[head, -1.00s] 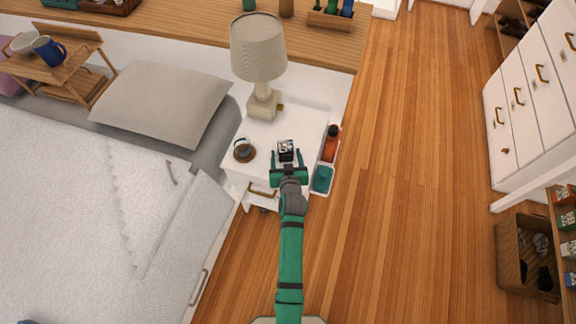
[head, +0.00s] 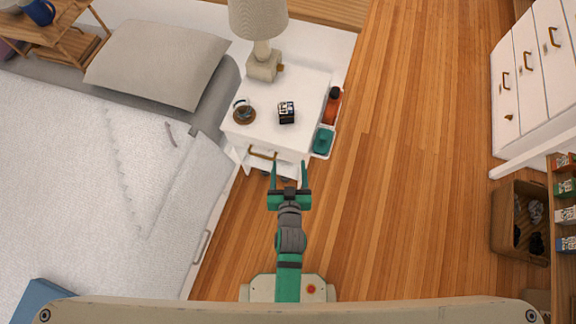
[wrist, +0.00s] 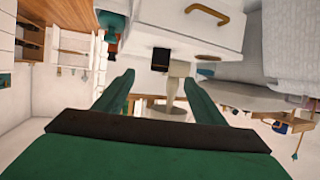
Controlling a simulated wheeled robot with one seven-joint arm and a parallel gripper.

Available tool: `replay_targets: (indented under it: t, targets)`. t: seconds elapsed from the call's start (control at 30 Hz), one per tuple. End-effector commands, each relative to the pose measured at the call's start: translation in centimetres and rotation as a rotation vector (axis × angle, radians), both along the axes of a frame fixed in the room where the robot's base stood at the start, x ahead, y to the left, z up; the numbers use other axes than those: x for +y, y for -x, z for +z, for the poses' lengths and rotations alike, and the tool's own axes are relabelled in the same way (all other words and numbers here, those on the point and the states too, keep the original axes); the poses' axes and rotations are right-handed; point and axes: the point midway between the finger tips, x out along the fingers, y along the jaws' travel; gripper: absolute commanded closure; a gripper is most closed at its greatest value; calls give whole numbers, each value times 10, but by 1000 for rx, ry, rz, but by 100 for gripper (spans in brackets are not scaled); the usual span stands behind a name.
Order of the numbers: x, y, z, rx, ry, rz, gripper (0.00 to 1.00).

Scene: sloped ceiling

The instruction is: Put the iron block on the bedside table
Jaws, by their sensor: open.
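The iron block (head: 286,112), a small dark block with pale markings, sits on the white top of the bedside table (head: 263,139), right of its middle. My green gripper (head: 288,172) is open and empty, in front of the table's near edge and apart from the block. In the wrist view, the open fingers (wrist: 172,85) show with nothing between them.
A lamp (head: 262,62) stands at the table's back, and a small round item on a brown base (head: 244,113) is at its left. A side holder with a teal item (head: 323,140) and an orange bottle (head: 332,106) is at the right. The bed (head: 90,160) is left; open floor (head: 400,200) lies right.

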Motion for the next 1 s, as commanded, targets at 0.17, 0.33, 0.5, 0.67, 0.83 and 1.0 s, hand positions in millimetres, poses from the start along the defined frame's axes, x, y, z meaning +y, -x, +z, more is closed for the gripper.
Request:
replay_targets:
  t: [0.17, 0.33, 0.5, 0.67, 0.83, 1.0]
  targets:
    - [0, 73, 18, -19, 3, -19, 36]
    - [-1, 131, 49, -46, 5, -33, 36]
    - [0, 181, 88, -75, 6, -33, 36]
    - [2, 212, 122, -99, 4, -25, 36]
    - [2, 226, 143, -114, 2, -16, 36]
    - [3, 229, 147, -118, 1, -15, 36]
